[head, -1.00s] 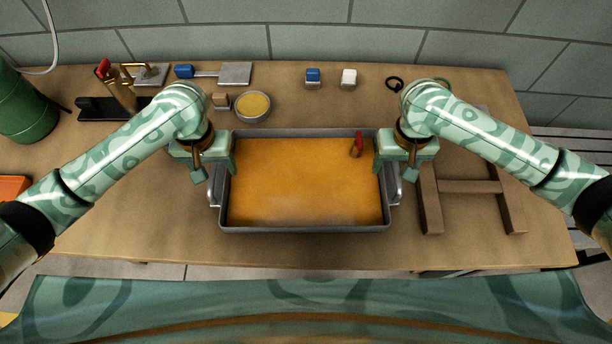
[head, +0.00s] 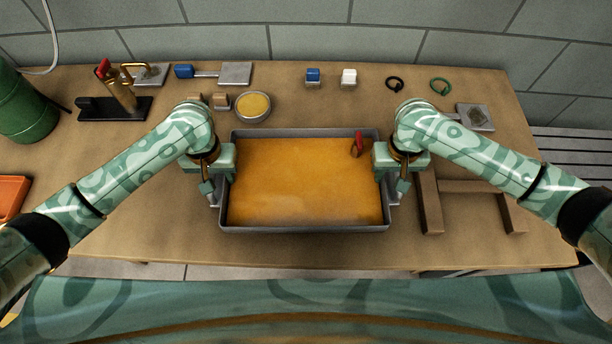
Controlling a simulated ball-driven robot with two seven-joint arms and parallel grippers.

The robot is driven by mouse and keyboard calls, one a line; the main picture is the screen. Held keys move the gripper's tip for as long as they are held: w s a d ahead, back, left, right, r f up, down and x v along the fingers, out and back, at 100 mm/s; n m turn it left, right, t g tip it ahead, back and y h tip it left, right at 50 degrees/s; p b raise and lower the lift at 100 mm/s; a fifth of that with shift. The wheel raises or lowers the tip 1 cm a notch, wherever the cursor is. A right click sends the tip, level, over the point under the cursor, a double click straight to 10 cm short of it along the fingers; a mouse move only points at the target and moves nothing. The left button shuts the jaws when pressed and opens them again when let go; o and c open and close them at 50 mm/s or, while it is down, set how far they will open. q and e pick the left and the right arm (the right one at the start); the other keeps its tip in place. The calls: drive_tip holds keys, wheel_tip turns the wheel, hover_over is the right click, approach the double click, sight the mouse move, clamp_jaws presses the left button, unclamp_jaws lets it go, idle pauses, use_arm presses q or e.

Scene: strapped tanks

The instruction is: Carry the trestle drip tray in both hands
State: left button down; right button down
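The drip tray (head: 305,229) is a wide grey metal pan on the table's middle, with an amber-orange inside. A small red-topped item (head: 357,146) stands at its back right corner. A metal handle sits at each short side, mostly covered by my grippers. My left gripper (head: 213,187) is at the left handle, pointing down. My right gripper (head: 394,186) is at the right handle, also pointing down. The fingers hide most of the handles, so I cannot tell whether either has closed on one.
A wooden frame (head: 430,205) lies right of the tray. A round dish (head: 253,106), a blue block (head: 313,76), a white block (head: 349,78) and a pump-like brass fitting (head: 118,92) stand behind. A green drum (head: 24,108) is at far left. The front table strip is clear.

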use_arm(q)
drive_tip(key=shift+r, duration=0.2)
use_arm(e)
drive_tip(key=shift+r, duration=0.15)
